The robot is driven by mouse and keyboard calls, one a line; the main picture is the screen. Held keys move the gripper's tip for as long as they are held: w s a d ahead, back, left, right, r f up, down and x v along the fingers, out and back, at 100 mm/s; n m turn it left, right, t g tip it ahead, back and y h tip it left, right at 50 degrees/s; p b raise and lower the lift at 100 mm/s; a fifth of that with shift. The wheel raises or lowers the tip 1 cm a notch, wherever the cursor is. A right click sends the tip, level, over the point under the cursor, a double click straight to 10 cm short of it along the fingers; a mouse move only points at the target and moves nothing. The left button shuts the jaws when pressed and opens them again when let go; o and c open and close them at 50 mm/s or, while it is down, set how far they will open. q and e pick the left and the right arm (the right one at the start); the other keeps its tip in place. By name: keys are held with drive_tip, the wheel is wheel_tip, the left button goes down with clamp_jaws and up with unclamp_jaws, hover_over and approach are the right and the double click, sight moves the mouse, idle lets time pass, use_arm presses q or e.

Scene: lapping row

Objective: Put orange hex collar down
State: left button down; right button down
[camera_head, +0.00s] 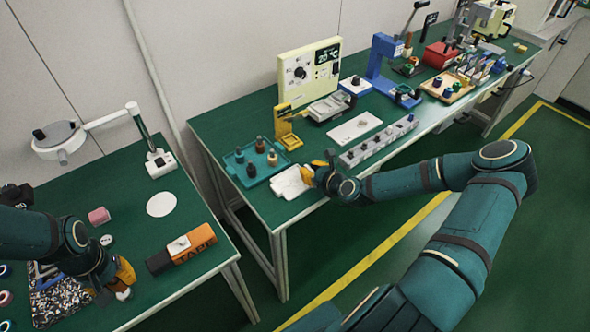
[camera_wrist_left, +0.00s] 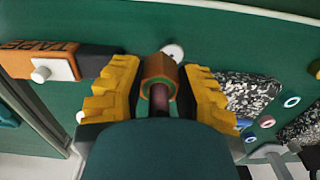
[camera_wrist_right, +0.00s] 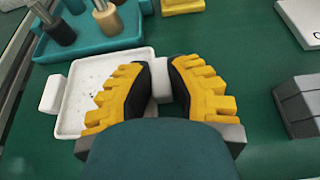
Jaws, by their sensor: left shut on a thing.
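The orange hex collar (camera_wrist_left: 158,68) sits between the fingers of my left gripper (camera_wrist_left: 158,85) in the left wrist view, with a green ring inside and a dark purplish part below it. In the head view my left gripper (camera_head: 124,280) is low over the near left table, and the collar is hard to make out. My right gripper (camera_head: 308,174) is at the right end of a small white tray (camera_head: 288,184) on the far bench. In the right wrist view its fingers (camera_wrist_right: 161,72) flank the tray's white handle; whether they grip it is unclear.
A teal tray (camera_head: 236,160) with several pegs stands behind the white tray. Green tabletop is free around the white disc.

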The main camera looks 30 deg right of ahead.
idle(0.3)
use_arm(q)
drive_tip(key=w+d+r+m, duration=0.1)
drive_tip(key=w+d+m, duration=0.3)
drive_tip(key=w+d, duration=0.45)
wheel_tip(320, 180, up, 3)
drive_tip(key=m, duration=1.1)
hover_over(284, 189)
wheel_tip(284, 189, down, 10)
drive_tip(key=shift+r, duration=0.1)
